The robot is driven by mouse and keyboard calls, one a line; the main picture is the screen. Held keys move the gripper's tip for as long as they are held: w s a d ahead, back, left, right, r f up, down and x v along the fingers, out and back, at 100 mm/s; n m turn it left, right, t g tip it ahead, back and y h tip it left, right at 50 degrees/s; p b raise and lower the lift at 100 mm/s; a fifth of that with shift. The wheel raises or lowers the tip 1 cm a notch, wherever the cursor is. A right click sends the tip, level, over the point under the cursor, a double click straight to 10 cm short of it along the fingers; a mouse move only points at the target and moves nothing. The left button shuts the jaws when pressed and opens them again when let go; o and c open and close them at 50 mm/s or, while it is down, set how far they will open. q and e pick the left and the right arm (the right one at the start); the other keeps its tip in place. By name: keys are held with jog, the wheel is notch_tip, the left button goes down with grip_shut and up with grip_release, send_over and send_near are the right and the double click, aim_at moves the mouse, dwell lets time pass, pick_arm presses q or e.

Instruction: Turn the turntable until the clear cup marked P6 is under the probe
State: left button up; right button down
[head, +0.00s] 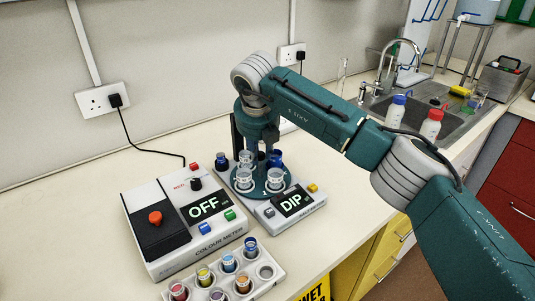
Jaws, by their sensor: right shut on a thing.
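The round blue-grey turntable (260,196) sits on the white unit whose screen (292,201) reads DIP. Pale clear cups stand on it, one at the front left (244,179) and one at the front right (275,179); another shows behind on the left (246,158). Marks on the cups are too small to read, so I cannot tell which is P6. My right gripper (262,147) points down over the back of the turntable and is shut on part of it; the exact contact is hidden. The probe is hidden behind my arm. My left gripper is out of view.
The colour meter (165,264), its screen reading OFF, stands close on the left. A white rack (211,270) of coloured vials stands in front. A dark blue-capped vial (222,160) stands beside the turntable. The sink (446,118) and bottles are at the right.

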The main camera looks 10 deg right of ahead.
jog(key=shift+w+r+m+h+b, duration=0.25)
jog(key=shift+r+m+h+b, duration=0.1)
jog(key=shift+m, duration=0.35)
dwell(0.3)
jog(key=c, duration=1.7)
grip_release()
jog(key=shift+o, duration=1.1)
jog(key=shift+f, duration=0.2)
jog(key=shift+s, duration=0.1)
jog(key=v, duration=1.2)
jog(key=shift+d+r, duration=0.1)
